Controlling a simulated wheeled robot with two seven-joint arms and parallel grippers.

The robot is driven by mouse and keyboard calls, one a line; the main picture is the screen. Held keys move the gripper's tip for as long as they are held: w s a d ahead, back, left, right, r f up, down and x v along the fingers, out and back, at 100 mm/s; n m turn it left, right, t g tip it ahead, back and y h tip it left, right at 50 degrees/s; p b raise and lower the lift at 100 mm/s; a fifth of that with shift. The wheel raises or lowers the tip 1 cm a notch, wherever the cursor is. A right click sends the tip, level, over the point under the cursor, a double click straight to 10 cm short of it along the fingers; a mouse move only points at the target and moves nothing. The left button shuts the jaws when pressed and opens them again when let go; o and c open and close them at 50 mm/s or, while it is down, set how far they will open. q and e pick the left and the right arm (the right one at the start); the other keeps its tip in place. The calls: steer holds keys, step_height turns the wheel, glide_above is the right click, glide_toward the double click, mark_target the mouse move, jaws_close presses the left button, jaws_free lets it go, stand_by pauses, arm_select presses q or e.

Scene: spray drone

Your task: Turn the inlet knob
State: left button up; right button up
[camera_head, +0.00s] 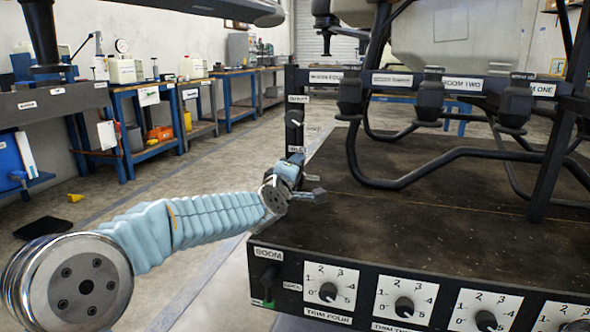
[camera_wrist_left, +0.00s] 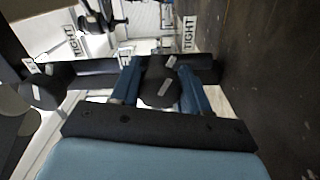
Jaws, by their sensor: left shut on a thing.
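The dark upright post (camera_head: 290,82) at the left corner of the bench carries two knobs. The upper knob (camera_head: 295,119) is black with a pale pointer, below a label. A lower label, partly hidden, appears to read INLET. My left gripper (camera_head: 297,160) is at the post just below that label. In the left wrist view, its two blue fingers (camera_wrist_left: 160,88) are shut on either side of a round black knob (camera_wrist_left: 158,68) with a grey mark, apparently the inlet knob. In the head view my gripper hides this knob. My right gripper is out of view.
The dark bench top (camera_head: 400,210) carries a black tubular frame (camera_head: 430,155) just right of my gripper. Dial knobs (camera_head: 328,292) line the bench front. A second knob (camera_wrist_left: 40,90) and TIGHT labels (camera_wrist_left: 189,34) show in the wrist view. Open floor lies left.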

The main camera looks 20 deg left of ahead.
arm_select(q)
steer(key=shift+d+f, duration=0.15)
steer(key=shift+d, duration=0.15)
steer(key=o, duration=1)
steer(key=shift+a, duration=0.1)
steer(key=shift+s, duration=0.15)
steer(key=s, duration=1.3)
steer(key=shift+s+a, duration=0.25)
steer(key=shift+s, duration=0.05)
